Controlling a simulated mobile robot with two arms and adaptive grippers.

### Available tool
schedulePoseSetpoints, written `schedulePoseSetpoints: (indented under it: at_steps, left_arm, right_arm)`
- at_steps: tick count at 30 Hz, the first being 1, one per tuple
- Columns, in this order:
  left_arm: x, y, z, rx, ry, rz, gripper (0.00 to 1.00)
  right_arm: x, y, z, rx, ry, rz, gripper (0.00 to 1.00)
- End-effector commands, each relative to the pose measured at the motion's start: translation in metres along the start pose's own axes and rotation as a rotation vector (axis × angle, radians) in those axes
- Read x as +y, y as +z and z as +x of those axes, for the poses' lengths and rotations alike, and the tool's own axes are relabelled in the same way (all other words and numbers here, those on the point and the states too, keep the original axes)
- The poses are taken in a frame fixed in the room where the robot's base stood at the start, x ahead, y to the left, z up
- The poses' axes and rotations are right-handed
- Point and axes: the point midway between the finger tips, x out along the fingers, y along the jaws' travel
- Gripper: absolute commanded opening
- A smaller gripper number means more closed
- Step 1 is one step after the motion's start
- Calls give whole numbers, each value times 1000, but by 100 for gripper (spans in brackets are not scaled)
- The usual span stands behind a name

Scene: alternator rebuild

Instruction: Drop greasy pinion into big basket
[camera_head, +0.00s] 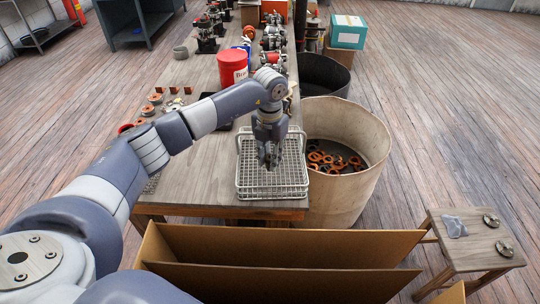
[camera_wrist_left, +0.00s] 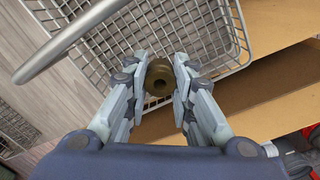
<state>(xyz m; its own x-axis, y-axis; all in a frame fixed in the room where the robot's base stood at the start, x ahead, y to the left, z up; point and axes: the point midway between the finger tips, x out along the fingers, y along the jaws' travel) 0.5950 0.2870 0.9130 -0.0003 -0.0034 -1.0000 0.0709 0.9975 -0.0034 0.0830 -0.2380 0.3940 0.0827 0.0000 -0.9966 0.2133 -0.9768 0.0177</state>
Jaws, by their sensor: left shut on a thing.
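My left gripper (camera_head: 269,158) hangs down over the wire basket (camera_head: 250,192) at the near end of the workbench. In the left wrist view its two fingers (camera_wrist_left: 159,82) are shut on the greasy pinion (camera_wrist_left: 160,70), a small brown ring-like part with a dark hole. In that view the pinion shows in front of the wire basket (camera_wrist_left: 205,15), close to its rim. In the head view the fingers hide the pinion. I see no other part in the basket. My right gripper is not in view.
A large beige tub (camera_head: 345,205) with orange and dark rings stands right of the bench. Open cardboard boxes (camera_head: 285,245) stand in front. A red can (camera_head: 232,68) and several small parts are on the bench (camera_head: 190,185). A wooden stool (camera_head: 470,250) stands at right.

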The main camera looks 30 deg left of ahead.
Motion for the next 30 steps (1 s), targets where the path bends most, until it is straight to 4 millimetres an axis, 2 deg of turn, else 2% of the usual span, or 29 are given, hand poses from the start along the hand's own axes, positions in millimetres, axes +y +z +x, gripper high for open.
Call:
schedulePoseSetpoints:
  at_steps: [4, 5, 7, 8, 30]
  left_arm:
    - [0, 0, -1, 0, 0, 0, 0]
    - [0, 0, -1, 0, 0, 0, 27]
    - [0, 0, -1, -1, 0, 0, 43]
    - [0, 0, -1, 0, 0, 0, 46]
    - [0, 0, -1, 0, 0, 0, 46]
  right_arm:
    - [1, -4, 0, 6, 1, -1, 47]
    - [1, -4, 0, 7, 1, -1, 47]
    - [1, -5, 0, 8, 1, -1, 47]
    - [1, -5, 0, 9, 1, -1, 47]
    - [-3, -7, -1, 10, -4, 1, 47]
